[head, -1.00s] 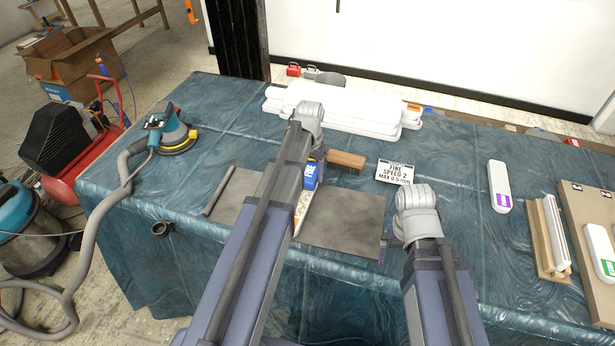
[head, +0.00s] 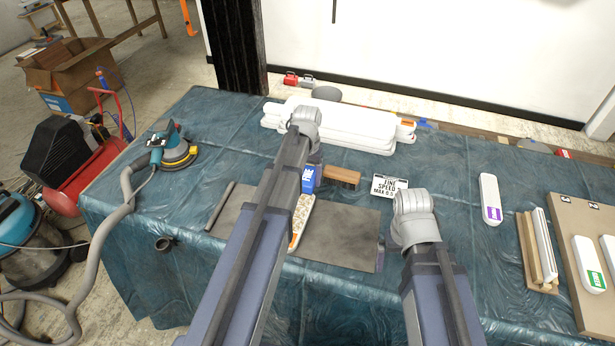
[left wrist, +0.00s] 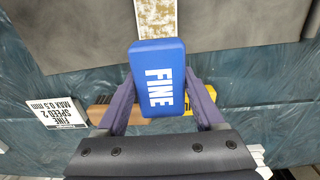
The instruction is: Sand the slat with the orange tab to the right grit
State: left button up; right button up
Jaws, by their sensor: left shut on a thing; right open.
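My left gripper (left wrist: 157,85) is shut on a blue sanding block (left wrist: 158,78) marked FINE; the block also shows in the head view (head: 309,175) beside my left forearm. A slat (head: 303,212) with a speckled tan-and-white face and an orange edge lies on the dark mat, partly hidden by my left arm. Its end shows in the left wrist view (left wrist: 157,18), just beyond the block. I cannot tell whether block and slat touch. My right gripper (head: 382,252) is open, mostly hidden behind its arm at the mat's right edge.
The dark mat (head: 340,238) lies on the blue-covered table. White slats (head: 350,130) are stacked farther back. A hosed sander (head: 172,150) is left; purple-tab (head: 490,197) and green-tab (head: 588,265) slats are right.

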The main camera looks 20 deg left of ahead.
pick_arm(q)
jog(key=shift+r, duration=0.45)
pick_arm(e)
jog(key=shift+r, duration=0.45)
pick_arm(q)
notch_tip(320, 180, up, 3)
jog(key=p, duration=0.3)
jog(key=shift+r, duration=0.1)
pick_arm(e)
notch_tip(320, 180, up, 3)
